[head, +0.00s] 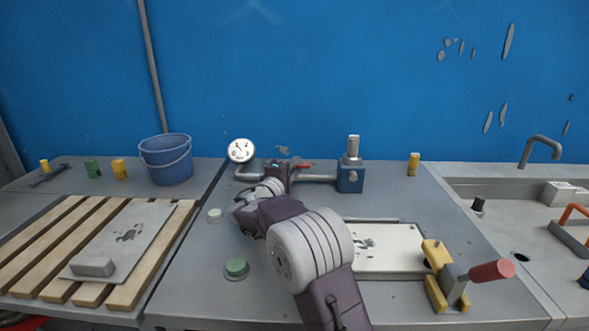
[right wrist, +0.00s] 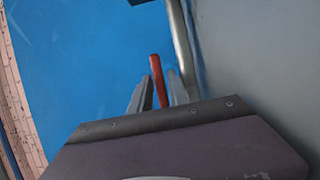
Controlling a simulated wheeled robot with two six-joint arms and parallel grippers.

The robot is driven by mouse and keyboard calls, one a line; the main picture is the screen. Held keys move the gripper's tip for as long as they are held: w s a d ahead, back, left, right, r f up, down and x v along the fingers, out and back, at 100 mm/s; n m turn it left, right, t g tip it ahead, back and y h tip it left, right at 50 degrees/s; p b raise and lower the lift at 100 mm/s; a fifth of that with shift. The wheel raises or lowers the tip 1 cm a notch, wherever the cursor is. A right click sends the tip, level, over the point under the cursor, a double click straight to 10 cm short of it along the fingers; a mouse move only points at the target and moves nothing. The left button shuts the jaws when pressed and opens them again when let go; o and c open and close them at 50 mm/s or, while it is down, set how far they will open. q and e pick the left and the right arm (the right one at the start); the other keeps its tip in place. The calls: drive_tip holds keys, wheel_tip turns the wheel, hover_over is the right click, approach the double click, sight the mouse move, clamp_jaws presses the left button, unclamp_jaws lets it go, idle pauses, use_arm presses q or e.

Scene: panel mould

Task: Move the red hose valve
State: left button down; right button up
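The red valve handle (head: 305,165) sits on the pipe between the round gauge and the blue block, at the back of the middle table. My right gripper (head: 278,168) is at the pipe, just left of the visible part of the handle, and partly covers it. In the right wrist view the red handle (right wrist: 157,82) stands between the two fingers of my right gripper (right wrist: 159,88), with narrow gaps beside it. The fingers look open around it; firm contact does not show. My left gripper is not in view.
The gauge (head: 241,150) and the blue block (head: 350,178) flank the handle. A white panel plate (head: 395,262) and a yellow clamp with red grip (head: 436,254) lie front right. A blue bucket (head: 166,160) and wooden slats (head: 40,240) are left. A blue wall rises close behind.

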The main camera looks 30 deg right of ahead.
clamp_jaws()
idle(1.4)
